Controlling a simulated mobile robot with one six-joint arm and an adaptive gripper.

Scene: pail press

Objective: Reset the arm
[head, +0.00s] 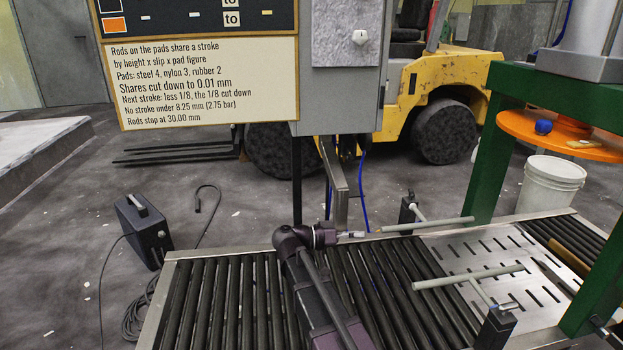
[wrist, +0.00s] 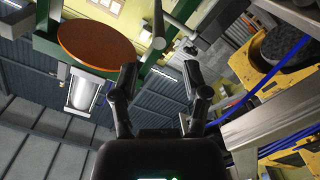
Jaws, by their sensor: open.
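My arm (head: 320,290) rises from the front of the roller conveyor in the head view, folded at a dark elbow joint. Its end points right, low over the rollers. In the wrist view my gripper (wrist: 160,78) has its two dark fingers spread apart with nothing between them. The wrist view looks upward, showing the roof, the press's green frame (wrist: 160,82) and the orange round plate (wrist: 97,46) beyond the fingers. My gripper's fingertips are too small to judge in the head view.
Two pale rods (head: 470,277) on brackets flank the slotted steel plate (head: 480,250). The press's green frame (head: 483,165), orange plate (head: 560,135) and white pail (head: 550,190) stand at right. A sign (head: 205,85) and grey cabinet (head: 340,90) hang behind my arm. Left rollers (head: 215,300) are clear.

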